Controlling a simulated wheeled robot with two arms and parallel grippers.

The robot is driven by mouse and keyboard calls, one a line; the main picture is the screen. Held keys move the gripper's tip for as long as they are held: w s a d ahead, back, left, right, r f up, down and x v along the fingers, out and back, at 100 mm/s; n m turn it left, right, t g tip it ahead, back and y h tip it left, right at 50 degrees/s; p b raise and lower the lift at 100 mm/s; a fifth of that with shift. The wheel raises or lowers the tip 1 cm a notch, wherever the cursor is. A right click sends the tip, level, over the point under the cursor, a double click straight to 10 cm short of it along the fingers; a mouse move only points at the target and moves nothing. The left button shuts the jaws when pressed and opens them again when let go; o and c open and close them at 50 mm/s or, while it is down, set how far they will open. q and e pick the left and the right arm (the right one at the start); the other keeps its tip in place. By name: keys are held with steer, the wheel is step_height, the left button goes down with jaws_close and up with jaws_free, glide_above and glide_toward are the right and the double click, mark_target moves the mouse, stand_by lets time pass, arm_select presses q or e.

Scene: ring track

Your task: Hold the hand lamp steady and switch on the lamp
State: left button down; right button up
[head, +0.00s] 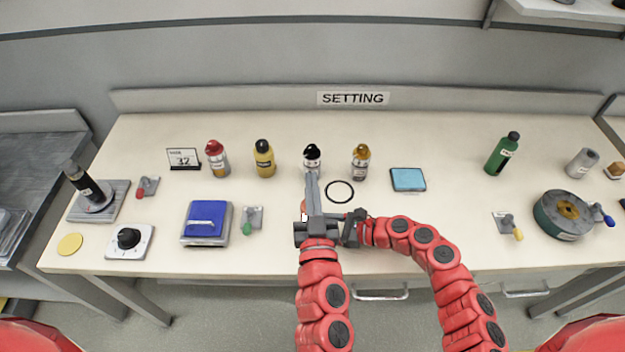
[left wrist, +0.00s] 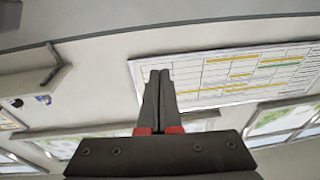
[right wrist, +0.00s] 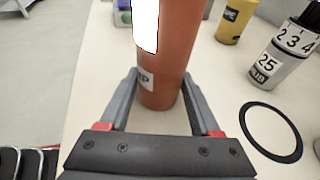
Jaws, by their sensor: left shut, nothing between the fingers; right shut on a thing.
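The hand lamp (right wrist: 172,70) is an orange-brown cylinder with a bright white panel and a label ending in "P". In the right wrist view it stands between the fingers of my right gripper (right wrist: 160,78), which is shut on it. I cannot tell whether the white panel is a light. In the head view the lamp is mostly hidden behind my left gripper (head: 312,178); a small orange and white part shows (head: 304,211). My left gripper is shut and empty, over the lamp in the head view; its closed fingers also show in the left wrist view (left wrist: 160,74). The switch is not visible.
A black ring (head: 339,182) lies right of the lamp. Several bottles, including a yellow one (head: 264,160), stand behind. A blue-topped scale (head: 205,245) and a green-handled lever (head: 249,222) are to the left. A light blue pad (head: 408,191) lies to the right, with free table beyond it.

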arm_select(q)
steer(key=shift+r, duration=0.7)
arm_select(e)
steer(key=o, duration=1.1)
steer(key=shift+c, duration=0.2)
